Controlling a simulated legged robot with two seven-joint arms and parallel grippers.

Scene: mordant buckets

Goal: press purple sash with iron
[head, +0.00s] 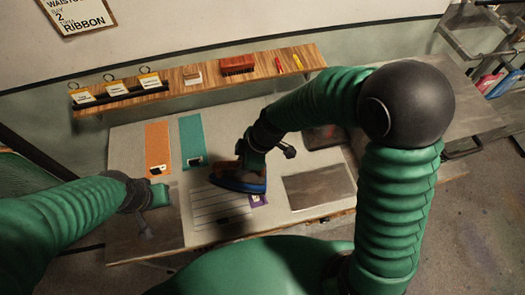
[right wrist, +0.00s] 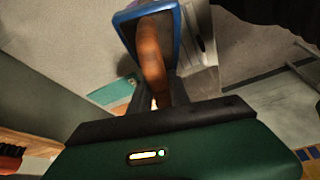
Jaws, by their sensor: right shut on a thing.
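The iron (head: 238,184), with a blue-edged base and an orange-brown handle, is in my right gripper (head: 248,165). In the right wrist view the gripper's fingers (right wrist: 160,98) close around the iron's handle (right wrist: 152,52), and the blue rim (right wrist: 178,35) shows beyond. In the head view the iron is over the back of a white lined sheet. A small purple piece (head: 259,200), likely part of the purple sash, shows just right of the iron; the rest is hidden. I cannot tell whether the iron touches it. My left gripper (head: 158,193) is at the table's left; its jaws are unclear.
An orange strip (head: 157,142) and a teal strip (head: 192,137) lie behind the white lined sheet (head: 215,213). A grey-brown panel (head: 318,188) lies to the right. A wooden shelf (head: 200,83) with tags and a red block (head: 237,65) runs along the back.

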